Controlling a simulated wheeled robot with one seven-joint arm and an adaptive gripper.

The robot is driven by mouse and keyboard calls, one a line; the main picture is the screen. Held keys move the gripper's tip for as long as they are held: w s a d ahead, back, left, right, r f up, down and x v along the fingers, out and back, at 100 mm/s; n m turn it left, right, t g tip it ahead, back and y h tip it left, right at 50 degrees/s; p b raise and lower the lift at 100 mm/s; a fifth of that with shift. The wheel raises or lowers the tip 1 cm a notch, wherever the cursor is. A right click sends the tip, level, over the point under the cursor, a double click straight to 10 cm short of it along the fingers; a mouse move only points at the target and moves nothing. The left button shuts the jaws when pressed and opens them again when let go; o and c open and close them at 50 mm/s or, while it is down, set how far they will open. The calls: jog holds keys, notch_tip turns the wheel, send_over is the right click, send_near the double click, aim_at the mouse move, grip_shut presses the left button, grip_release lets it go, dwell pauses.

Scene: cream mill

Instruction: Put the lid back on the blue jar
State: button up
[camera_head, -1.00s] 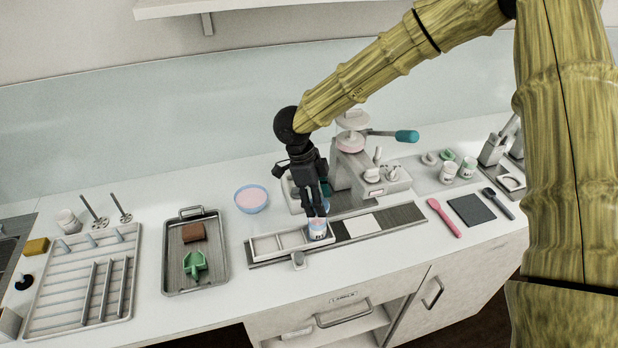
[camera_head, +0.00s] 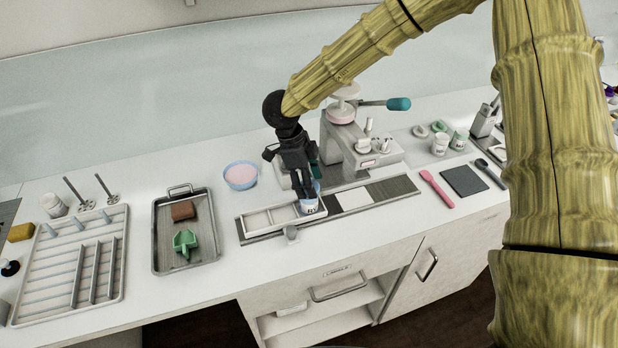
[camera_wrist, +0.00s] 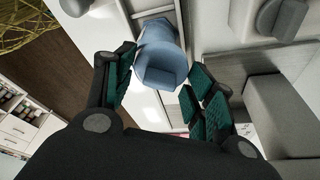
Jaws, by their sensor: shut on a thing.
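The blue jar (camera_head: 311,207), white with a dark label and blue near its top, stands at the right end of a shallow pale tray (camera_head: 250,222). My gripper (camera_head: 308,193) points down directly over it. In the wrist view a smooth blue piece, seemingly the blue lid (camera_wrist: 160,66), lies between the green-padded fingertips (camera_wrist: 160,82), and my gripper is shut on it. The lid is at the jar's mouth. The fingers hide the rim, so I cannot tell whether the lid is seated.
A press-like machine (camera_head: 352,145) stands close behind my gripper. Two labelled jars (camera_head: 440,144) and loose lids (camera_head: 420,131) are at the back right.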

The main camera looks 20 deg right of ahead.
jog(key=shift+s+r, duration=0.3)
jog(key=shift+s, duration=0.2)
jog(key=shift+s+r, duration=0.25)
jog(key=shift+s, duration=0.25)
jog(key=shift+w+f, duration=0.5)
jog(key=shift+w, duration=0.25)
jog(key=shift+s+r, duration=0.2)
jog(key=shift+s, duration=0.1)
jog(key=shift+w+a+f, duration=0.1)
jog(key=shift+w+f, duration=0.2)
jog(key=shift+c, duration=0.5)
jog(key=shift+w+f, duration=0.1)
jog(key=shift+w, duration=0.05)
jog(key=shift+s+r+p, duration=0.25)
jog(key=shift+s+p, duration=0.05)
jog(key=shift+p, duration=0.65)
jog(key=shift+s+f+p, duration=0.1)
jog(key=shift+f+p, duration=0.45)
jog(key=shift+p, duration=0.3)
dwell(0.9)
jog(key=o, duration=0.8)
